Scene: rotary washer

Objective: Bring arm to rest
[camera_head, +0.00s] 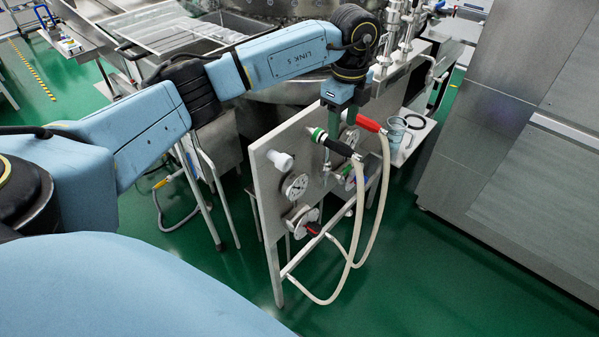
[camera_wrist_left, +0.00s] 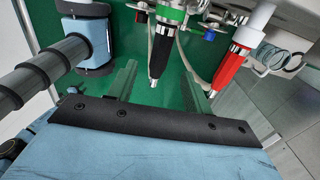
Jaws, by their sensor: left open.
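My left arm (camera_head: 285,55) reaches in from the left, bent over the washer panel. My left gripper (camera_head: 336,125) points down just above the panel, beside the black-handled hose nozzle (camera_head: 338,147) with its green ring. In the left wrist view the jaws (camera_wrist_left: 160,72) are open. The black nozzle (camera_wrist_left: 161,55) shows between the two fingers there, with no grip on it visible; its exact distance is unclear. The red nozzle (camera_wrist_left: 232,66) lies to the right of the fingers. My right gripper is not in view.
A clear jug (camera_head: 396,130) stands on a side shelf. A large steel cabinet (camera_head: 510,120) is at the right. Green floor (camera_head: 400,290) is clear in front.

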